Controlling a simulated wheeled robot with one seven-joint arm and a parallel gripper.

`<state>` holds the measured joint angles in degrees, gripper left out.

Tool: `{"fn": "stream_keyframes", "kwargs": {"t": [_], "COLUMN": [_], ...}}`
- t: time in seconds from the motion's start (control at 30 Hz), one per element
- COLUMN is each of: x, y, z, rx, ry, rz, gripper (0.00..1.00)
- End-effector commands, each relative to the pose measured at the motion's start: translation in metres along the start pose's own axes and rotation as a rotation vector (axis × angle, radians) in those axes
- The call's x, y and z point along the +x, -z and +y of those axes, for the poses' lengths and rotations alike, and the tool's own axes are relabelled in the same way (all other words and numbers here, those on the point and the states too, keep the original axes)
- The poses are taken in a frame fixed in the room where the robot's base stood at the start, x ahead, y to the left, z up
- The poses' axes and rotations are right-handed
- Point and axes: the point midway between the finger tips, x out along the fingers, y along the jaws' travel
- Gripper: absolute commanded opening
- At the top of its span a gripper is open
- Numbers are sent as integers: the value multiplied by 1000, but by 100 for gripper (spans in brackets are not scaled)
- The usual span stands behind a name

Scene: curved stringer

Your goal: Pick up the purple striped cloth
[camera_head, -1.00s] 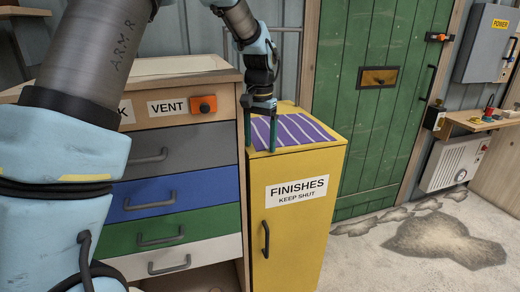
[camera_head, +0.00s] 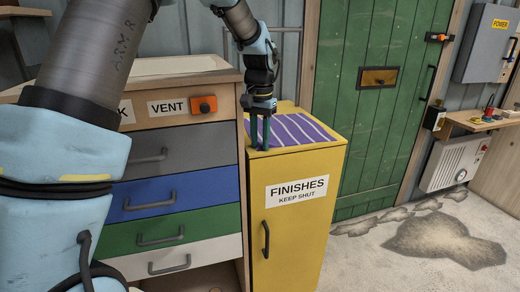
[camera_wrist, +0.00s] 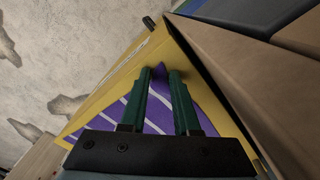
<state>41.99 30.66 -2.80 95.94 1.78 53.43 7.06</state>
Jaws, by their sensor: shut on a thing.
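The purple striped cloth (camera_head: 300,130) lies on top of the yellow cabinet (camera_head: 295,190), with white stripes across it. My gripper (camera_head: 260,147) is at the cloth's near left part, fingers pointing down. In the wrist view, my green fingers (camera_wrist: 166,72) are close together and shut on a bunched bit of the cloth, which peaks up between their tips. More of the cloth (camera_wrist: 158,115) shows between and beside the fingers. Most of the cloth lies flat on the cabinet top.
A drawer unit (camera_head: 175,190) stands right beside the cabinet on the left, slightly higher than the cabinet top. A green door (camera_head: 385,90) is behind. Stained floor (camera_head: 400,265) is open to the right.

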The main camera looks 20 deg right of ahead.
Motion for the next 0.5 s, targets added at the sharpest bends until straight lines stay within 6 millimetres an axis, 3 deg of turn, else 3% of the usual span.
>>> {"fn": "stream_keyframes", "kwargs": {"t": [0.27,0.33,0.5], "x": [1,0,-19], "y": [0,0,0], "z": [0,0,0], "rx": [0,0,0], "ry": [0,0,0], "rz": [-2,-2,0], "gripper": [10,2,0]}}
